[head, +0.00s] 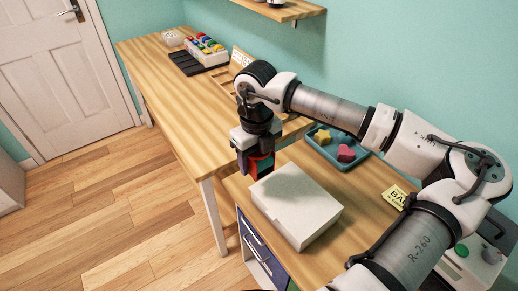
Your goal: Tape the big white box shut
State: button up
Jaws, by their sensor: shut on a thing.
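The big white box (296,204) sits on the lower wooden cabinet top, its top face looking flat and closed. I cannot make out any tape on it. My gripper (256,168) points down just beyond the box's far left corner. It is shut on a red and dark object (262,166), partly hidden by the fingers; I cannot tell for sure whether it is a tape dispenser. The held object is close to the box's far edge; I cannot tell whether they touch.
A blue tray (330,155) with colored shaped pieces lies behind the box. Floor on the left is clear.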

jog(key=shift+s+f, duration=0.15)
jog(key=shift+f, duration=0.35)
jog(key=shift+f+b, duration=1.15)
jog(key=shift+f, duration=1.2)
jog(key=shift+f+b, duration=0.6)
jog(key=shift+b, duration=0.4)
jog(key=shift+b, duration=2.55)
dwell(1.6)
